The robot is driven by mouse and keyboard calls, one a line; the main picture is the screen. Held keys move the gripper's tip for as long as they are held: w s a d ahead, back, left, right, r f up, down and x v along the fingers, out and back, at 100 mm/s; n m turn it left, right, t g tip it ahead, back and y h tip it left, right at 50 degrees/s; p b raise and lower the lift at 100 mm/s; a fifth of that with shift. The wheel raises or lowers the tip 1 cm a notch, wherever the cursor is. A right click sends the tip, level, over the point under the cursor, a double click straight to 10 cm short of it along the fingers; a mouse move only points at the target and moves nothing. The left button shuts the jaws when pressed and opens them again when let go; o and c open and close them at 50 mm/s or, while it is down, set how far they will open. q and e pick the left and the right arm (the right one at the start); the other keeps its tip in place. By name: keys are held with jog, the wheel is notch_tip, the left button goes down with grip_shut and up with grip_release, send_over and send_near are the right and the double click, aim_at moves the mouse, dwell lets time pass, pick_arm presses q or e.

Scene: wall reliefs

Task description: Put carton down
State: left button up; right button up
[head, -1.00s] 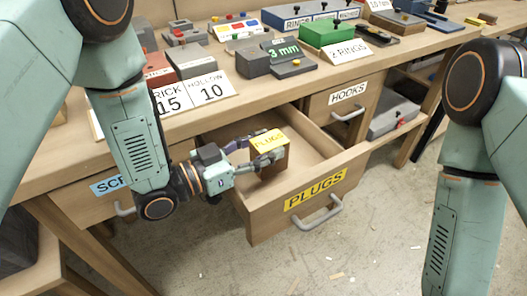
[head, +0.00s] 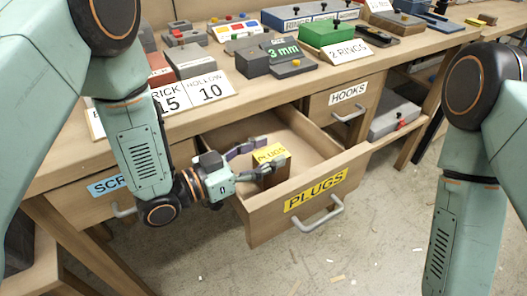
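My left gripper (head: 268,154) reaches over the drawer's left side. Its fingers are spread, one behind the carton and one in front of it, and look open. Whether a finger still touches the carton is hard to tell. My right gripper is out of the picture; only the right arm shows.
The drawer's front carries a yellow PLUGS label and a grey handle (head: 320,217). Its back and right inside are bare. A HOOKS drawer (head: 347,97) is shut on the right. The bench top above holds a green box (head: 327,33) and several blocks and signs.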

pick_arm(q)
jog(key=shift+o, duration=1.2)
jog(key=shift+r, duration=0.15)
jog(key=shift+w+r+p, duration=0.1)
jog(key=shift+r+p, duration=0.3)
jog(key=shift+r, duration=0.05)
jog(key=p+v, duration=0.2)
jog(key=v, duration=1)
